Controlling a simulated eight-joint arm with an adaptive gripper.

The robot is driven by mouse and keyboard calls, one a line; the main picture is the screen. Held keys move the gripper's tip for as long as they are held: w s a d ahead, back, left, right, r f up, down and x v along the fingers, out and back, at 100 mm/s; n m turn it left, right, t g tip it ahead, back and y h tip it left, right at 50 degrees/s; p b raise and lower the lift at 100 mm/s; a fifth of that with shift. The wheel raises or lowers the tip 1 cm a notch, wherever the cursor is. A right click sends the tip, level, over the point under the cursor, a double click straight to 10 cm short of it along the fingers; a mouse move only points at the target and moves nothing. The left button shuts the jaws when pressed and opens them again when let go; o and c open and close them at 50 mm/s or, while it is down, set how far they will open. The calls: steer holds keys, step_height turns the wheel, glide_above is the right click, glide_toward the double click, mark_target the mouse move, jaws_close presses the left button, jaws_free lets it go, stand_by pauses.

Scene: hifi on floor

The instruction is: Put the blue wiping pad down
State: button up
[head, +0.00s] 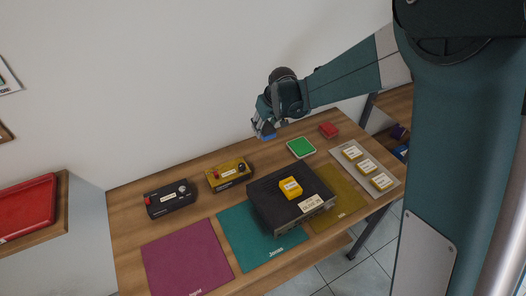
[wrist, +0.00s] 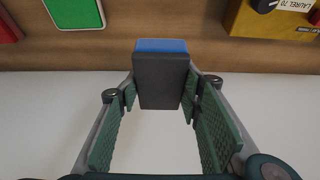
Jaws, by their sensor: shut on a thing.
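The blue wiping pad (wrist: 161,46) shows in the wrist view as a dark grey block (wrist: 160,82) with a blue face at its far end. My gripper (wrist: 160,95) is shut on the grey part, one finger on each side. In the head view, my gripper (head: 263,122) is above the back edge of the wooden table (head: 130,200), near the wall. The blue of the pad (head: 267,133) shows just below the fingers. Whether the pad touches the table cannot be told.
A green pad with a white border (head: 301,147) and a red box (head: 328,130) lie right of my gripper. A yellow device (head: 229,173) and black device (head: 170,198) stand left. A dark hifi unit (head: 270,210) carries a yellow box (head: 290,188).

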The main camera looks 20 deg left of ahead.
steer(key=shift+s+a, duration=0.1)
steer(key=shift+a, duration=0.25)
steer(key=shift+f, duration=3.1)
steer(key=shift+f, duration=0.15)
steer(key=shift+f, duration=1.75)
steer(key=shift+f+b, duration=0.4)
steer(key=shift+f, duration=0.2)
